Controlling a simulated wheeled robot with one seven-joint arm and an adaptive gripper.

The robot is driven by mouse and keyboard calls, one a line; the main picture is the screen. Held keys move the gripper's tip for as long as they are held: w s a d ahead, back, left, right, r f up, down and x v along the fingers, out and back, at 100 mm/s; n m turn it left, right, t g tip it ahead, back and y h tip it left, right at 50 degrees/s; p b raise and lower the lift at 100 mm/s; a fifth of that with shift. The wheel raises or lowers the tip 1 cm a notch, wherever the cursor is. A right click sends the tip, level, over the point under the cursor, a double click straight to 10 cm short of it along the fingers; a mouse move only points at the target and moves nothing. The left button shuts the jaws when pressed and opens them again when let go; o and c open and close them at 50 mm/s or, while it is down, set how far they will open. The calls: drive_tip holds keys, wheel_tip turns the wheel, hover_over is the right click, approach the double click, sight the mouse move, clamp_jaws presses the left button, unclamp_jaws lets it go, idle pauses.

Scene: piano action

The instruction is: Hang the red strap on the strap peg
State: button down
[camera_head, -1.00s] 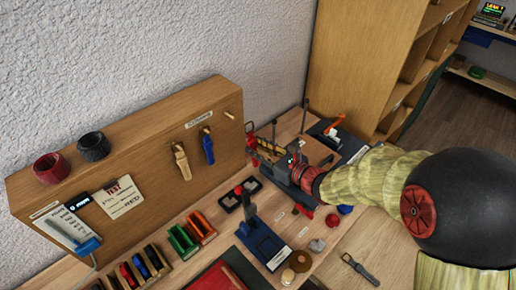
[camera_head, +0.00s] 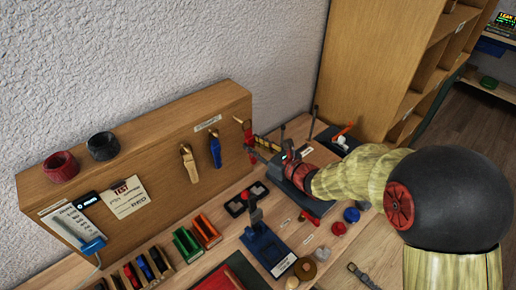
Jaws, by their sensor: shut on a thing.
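The red strap (camera_head: 249,138) is held at the end of my gripper (camera_head: 263,149), upright at the right end of the wooden board. My gripper is shut on it; its fingertips are small and partly hard to make out. The strap peg (camera_head: 238,121) sticks out near the board's upper right corner. The strap's top shows right beside the peg's tip; I cannot tell whether they touch or whether the loop is around the peg. A tan strap (camera_head: 189,163) and a blue strap (camera_head: 214,151) hang on the board to the left.
Two rolls, red (camera_head: 60,167) and black (camera_head: 103,146), stand on the board's top. Colored holders (camera_head: 187,243) and a blue stand (camera_head: 264,246) are on the bench below. A wooden shelf unit (camera_head: 375,65) stands behind my arm at the right.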

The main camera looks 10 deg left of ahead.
drive_tip(key=shift+x, duration=1.4)
drive_tip(key=shift+b+x, duration=0.8)
drive_tip(key=shift+b, duration=0.05)
drive_tip(key=shift+f, duration=0.15)
drive_tip(key=c, duration=1.4)
unclamp_jaws()
